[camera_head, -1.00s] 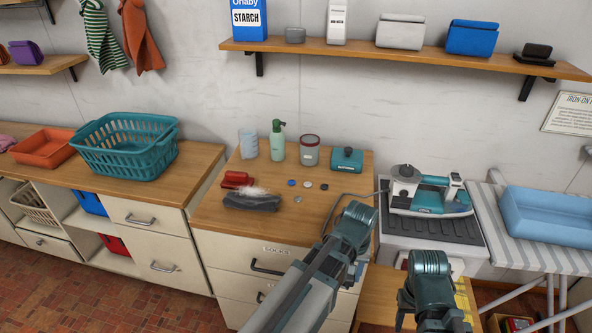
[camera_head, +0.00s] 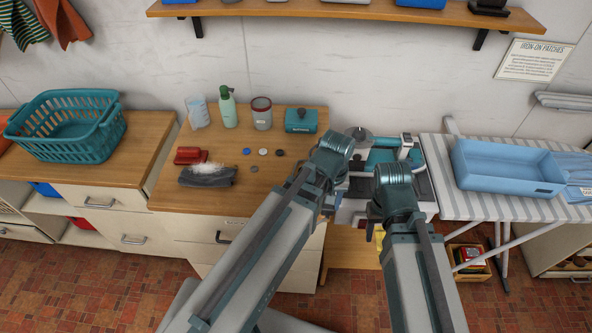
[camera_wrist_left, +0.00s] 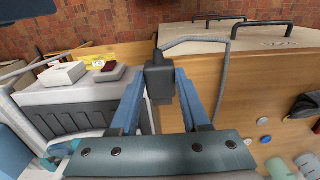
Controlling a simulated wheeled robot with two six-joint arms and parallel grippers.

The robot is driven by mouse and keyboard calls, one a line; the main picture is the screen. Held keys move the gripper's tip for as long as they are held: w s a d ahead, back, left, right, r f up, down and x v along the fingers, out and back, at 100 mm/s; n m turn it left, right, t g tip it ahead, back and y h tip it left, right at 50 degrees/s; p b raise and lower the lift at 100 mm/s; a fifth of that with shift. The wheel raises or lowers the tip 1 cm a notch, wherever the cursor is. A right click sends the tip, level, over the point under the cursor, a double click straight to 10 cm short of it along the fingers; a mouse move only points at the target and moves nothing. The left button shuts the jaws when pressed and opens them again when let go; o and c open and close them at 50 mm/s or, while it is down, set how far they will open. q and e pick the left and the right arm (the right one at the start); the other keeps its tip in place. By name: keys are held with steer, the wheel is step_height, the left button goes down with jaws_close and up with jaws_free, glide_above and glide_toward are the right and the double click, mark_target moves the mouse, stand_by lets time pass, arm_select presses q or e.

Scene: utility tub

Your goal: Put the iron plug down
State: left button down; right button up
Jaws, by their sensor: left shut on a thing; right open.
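The iron plug (camera_wrist_left: 160,78) is a dark block on a grey cord (camera_wrist_left: 196,39) and sits between the fingertips of my left gripper (camera_wrist_left: 161,95), which is shut on it. In the head view the left gripper (camera_head: 328,165) is at the counter's right edge, left of the iron, and its own wrist hides the plug. The teal and white iron (camera_head: 384,158) rests on its stand, partly hidden by my arms. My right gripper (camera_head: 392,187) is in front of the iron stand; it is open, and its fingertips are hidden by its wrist.
The wooden counter (camera_head: 245,200) holds a dark cloth (camera_head: 207,177), a red brush (camera_head: 190,156), small discs (camera_head: 263,152), a green bottle (camera_head: 228,108), a jar (camera_head: 262,114) and a teal box (camera_head: 301,120). A blue tray (camera_head: 505,168) lies on the ironing board (camera_head: 445,195).

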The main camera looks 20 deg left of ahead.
arm_select(q)
steer(key=w+a, duration=0.2)
steer(key=w, duration=0.1)
steer(key=w+a, duration=0.2)
steer(key=w+a+f, duration=0.1)
steer(key=w+a, duration=0.2)
steer(key=shift+w+b, duration=0.3)
steer(key=shift+b, duration=0.1)
step_height(320, 180, down, 4)
steer(key=b, duration=0.3)
steer(key=shift+w+r, duration=0.1)
steer(key=shift+r, duration=0.1)
steer(key=shift+f+b, duration=0.1)
steer(key=shift+b, duration=0.25)
steer(key=shift+f, duration=0.15)
steer(key=shift+c, duration=1.9)
jaws_free()
steer(key=shift+r, duration=0.3)
